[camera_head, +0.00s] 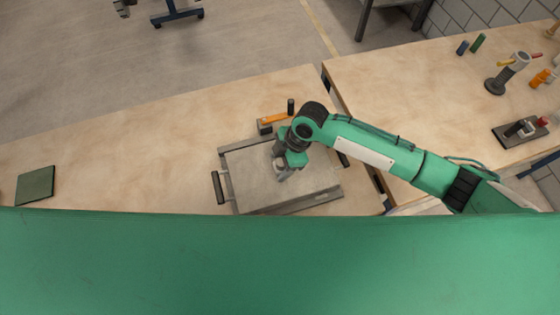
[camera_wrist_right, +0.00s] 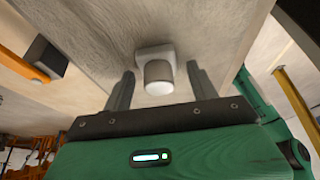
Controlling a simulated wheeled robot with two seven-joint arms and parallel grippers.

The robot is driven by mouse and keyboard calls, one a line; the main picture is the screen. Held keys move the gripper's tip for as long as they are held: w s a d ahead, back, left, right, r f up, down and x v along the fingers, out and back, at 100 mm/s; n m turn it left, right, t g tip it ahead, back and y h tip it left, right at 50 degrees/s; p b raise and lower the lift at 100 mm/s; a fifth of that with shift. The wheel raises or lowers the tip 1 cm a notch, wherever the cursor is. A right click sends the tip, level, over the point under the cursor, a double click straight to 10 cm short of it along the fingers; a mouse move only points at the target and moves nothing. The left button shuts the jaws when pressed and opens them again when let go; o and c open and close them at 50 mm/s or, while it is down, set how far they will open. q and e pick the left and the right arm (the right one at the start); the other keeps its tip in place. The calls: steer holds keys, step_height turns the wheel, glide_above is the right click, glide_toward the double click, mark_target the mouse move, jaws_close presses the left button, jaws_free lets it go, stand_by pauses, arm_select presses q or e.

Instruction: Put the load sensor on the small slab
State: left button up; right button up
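In the right wrist view, a short pale cylinder with a white end, seemingly the load sensor (camera_wrist_right: 158,80), stands at a small square pale block, seemingly the small slab (camera_wrist_right: 153,51). The two appear to touch. My right gripper (camera_wrist_right: 160,68) is open, with one finger on each side of the cylinder and a visible gap at both. In the head view, my right gripper (camera_head: 283,174) points down over the grey bed of the sandbed tray (camera_head: 245,175) and largely hides the cylinder and block. My left gripper is not in view.
An orange lever (camera_head: 275,118) and black post (camera_head: 290,106) stand behind the tray. A dark green plate (camera_head: 35,185) lies at the far left. The right-hand table (camera_head: 400,80) holds small tools and a dark stand (camera_head: 520,130).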

steer(key=shift+r, duration=0.1)
steer(key=b+v, duration=0.2)
steer(key=v, duration=1)
steer(key=shift+b, duration=0.4)
steer(key=shift+a+r, duration=0.1)
